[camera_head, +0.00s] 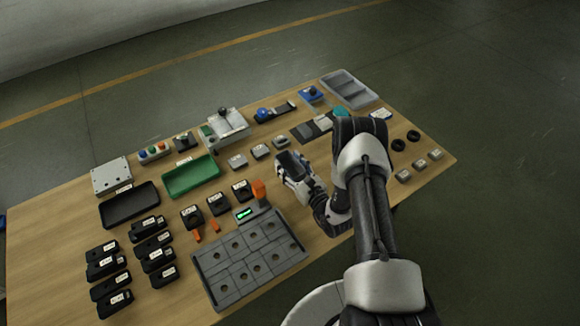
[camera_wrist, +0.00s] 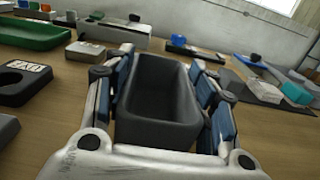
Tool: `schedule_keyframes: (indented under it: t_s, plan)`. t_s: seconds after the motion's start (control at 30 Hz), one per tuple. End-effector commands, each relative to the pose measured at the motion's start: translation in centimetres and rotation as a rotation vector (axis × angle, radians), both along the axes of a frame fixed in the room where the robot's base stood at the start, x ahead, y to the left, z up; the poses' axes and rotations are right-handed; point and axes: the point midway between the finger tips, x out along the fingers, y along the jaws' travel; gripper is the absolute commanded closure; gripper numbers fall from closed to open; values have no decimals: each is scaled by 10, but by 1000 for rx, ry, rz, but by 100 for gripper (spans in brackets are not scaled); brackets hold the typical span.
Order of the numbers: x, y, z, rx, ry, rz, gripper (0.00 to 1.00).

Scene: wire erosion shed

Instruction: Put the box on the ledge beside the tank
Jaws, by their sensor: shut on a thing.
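My gripper (camera_head: 293,170) is shut on a dark grey open-topped box (camera_wrist: 158,132). In the wrist view the blue-padded fingers (camera_wrist: 163,85) press on its two long sides, and the box looks empty and roughly upright. In the head view the box (camera_head: 291,158) is over the middle of the table. A pale grey unit with a dark knob (camera_head: 228,122) stands at the table's back, left of and beyond my gripper; it also shows in the wrist view (camera_wrist: 113,35). It may be the tank, but I cannot tell for sure. I cannot make out the ledge clearly.
A green tray (camera_head: 191,177) and a black tray (camera_head: 129,206) lie at left. Small metal blocks (camera_head: 260,152) lie just beyond my gripper. Bare wood (camera_head: 60,220) shows at far left.

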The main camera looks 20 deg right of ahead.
Motion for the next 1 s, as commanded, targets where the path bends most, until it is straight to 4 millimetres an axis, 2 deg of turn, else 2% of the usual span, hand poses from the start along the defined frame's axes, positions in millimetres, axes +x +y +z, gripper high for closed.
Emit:
schedule_keyframes:
  t_s: [0.33,0.37,0.63,1.0]
  plan:
    - [1,0,-3,0,-2,0,76]
    - [0,0,-3,-1,-1,0,48]
    - [0,0,-2,-1,-1,0,30]
    - [0,0,0,-1,-1,0,29]
